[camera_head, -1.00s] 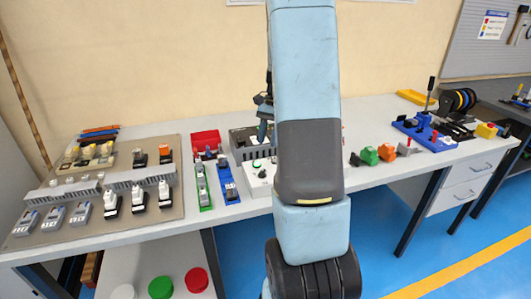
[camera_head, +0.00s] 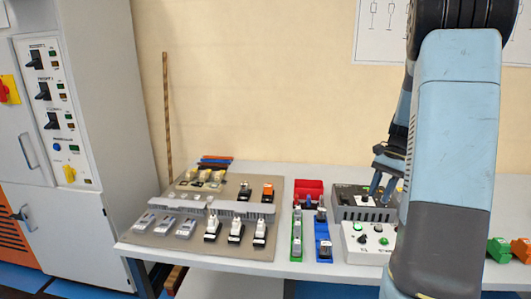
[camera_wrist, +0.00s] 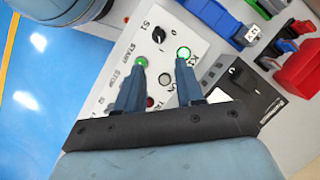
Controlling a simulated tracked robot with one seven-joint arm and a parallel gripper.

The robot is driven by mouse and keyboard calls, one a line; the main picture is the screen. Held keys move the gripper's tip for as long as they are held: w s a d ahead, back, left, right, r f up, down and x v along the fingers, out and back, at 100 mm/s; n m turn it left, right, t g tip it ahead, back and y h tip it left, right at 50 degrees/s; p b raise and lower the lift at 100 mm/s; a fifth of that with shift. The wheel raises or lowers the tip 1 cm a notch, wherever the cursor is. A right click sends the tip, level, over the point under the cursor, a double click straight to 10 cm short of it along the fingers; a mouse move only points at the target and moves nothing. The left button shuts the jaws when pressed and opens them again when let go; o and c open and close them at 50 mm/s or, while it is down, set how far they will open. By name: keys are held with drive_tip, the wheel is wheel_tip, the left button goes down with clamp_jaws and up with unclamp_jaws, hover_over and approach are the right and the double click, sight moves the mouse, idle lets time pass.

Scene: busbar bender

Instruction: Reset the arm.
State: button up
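My arm stands at the right of the head view, light blue with a dark grey section. My gripper (camera_head: 379,185) hangs at the arm's left side, above the grey control box. In the wrist view my gripper (camera_wrist: 160,80) has its two blue fingers spread apart with nothing between them. Beyond the fingers lies the white control panel (camera_wrist: 128,60) with a black S1 knob, green START button, red button and a lit green button. I cannot tell the exact height of the fingertips above the panel.
A mounting board (camera_head: 150,243) with breakers is on the table, left of my gripper. Blue and green rails (camera_head: 322,240) and a red bin (camera_head: 308,190) lie between. A tall grey cabinet (camera_head: 90,120) stands at the far left. Blue floor (camera_wrist: 40,95) shows in the wrist view.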

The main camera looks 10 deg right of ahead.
drive_tip(key=s+a+r+n+t+h, duration=0.3)
drive_tip(key=s+a+r+n, duration=0.4)
drive_tip(key=a+r, duration=0.55)
drive_tip(key=s+a+r+n+t, duration=0.1)
drive_tip(key=s+a+n+t, duration=0.1)
drive_tip(key=s+a, duration=0.2)
drive_tip(key=s+a+r+n+t, duration=0.1)
drive_tip(key=s+a, duration=0.4)
drive_tip(key=s, duration=0.5)
drive_tip(key=shift+a+r+n+t+h, duration=0.25)
drive_tip(key=shift+r+n+t+h, duration=0.15)
drive_tip(key=shift+n+t, duration=0.55)
idle(3.0)
